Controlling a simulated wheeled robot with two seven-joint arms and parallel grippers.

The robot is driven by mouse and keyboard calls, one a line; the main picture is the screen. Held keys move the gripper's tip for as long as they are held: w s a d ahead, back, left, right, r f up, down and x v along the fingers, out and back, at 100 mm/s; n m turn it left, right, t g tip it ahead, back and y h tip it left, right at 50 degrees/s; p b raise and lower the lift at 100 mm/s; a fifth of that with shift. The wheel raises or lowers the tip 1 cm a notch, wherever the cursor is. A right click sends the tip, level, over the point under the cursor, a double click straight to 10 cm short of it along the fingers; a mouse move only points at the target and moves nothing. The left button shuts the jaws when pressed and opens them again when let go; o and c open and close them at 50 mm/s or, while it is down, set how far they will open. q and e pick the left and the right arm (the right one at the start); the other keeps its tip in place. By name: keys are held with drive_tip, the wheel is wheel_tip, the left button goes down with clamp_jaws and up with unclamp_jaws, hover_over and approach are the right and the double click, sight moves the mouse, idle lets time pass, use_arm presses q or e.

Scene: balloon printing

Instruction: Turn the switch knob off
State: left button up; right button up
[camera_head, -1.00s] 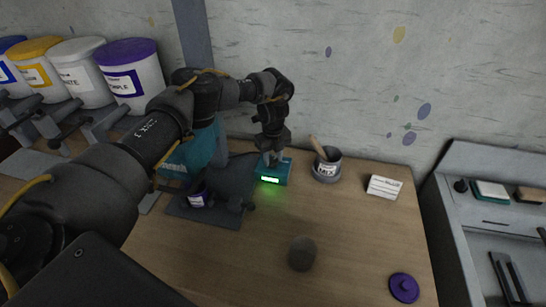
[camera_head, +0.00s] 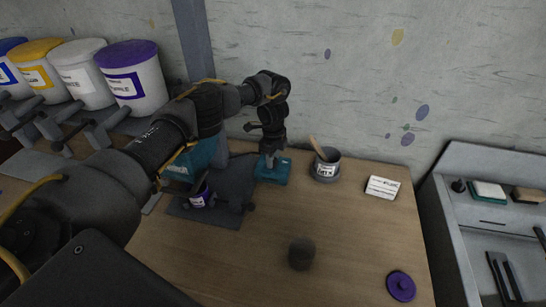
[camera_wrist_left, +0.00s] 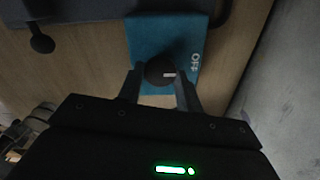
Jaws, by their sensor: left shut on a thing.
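The teal switch box (camera_head: 276,175) sits on the wooden table next to the dark machine base. It also shows in the left wrist view (camera_wrist_left: 145,37), with a label that seems to read "Off". Its round black knob (camera_wrist_left: 160,72) carries a white pointer mark, which points right toward the label. My left gripper (camera_head: 268,160) is above the box, pointing down. In the left wrist view its two fingers (camera_wrist_left: 159,86) are on either side of the knob, shut on it. No green glow shows on the box now. My right gripper is not in view.
A grey mixing cup with a stick (camera_head: 326,166) and a white card (camera_head: 383,187) stand right of the box. A purple lid (camera_head: 401,286) and a dark round object (camera_head: 301,254) lie nearer. A small purple-labelled pot (camera_head: 199,196) is on the machine base.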

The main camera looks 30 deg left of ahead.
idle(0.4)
use_arm(q)
drive_tip(key=o, duration=1)
wheel_tip(320, 180, up, 11)
